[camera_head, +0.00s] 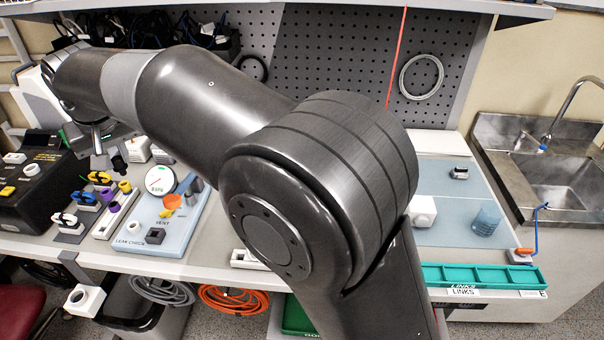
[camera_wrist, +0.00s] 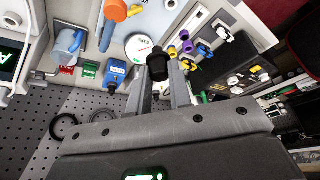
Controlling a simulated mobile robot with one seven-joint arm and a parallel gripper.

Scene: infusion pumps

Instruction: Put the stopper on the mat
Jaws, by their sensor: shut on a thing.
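My gripper (camera_wrist: 160,84) is shut on a black stopper (camera_wrist: 157,66), which shows between its fingertips in the wrist view. The pale blue mat (camera_head: 450,195) lies on the right of the bench, far from my gripper. My arm crosses in front of its left part and hides some of it.
On the mat are a white block (camera_head: 423,211), a blue cup (camera_head: 487,220) and a small dark-and-white item (camera_head: 459,172). A green tray (camera_head: 485,276) lies along its front. A leak-check board (camera_head: 165,225) with a gauge and a black control box (camera_head: 38,185) crowd the left.

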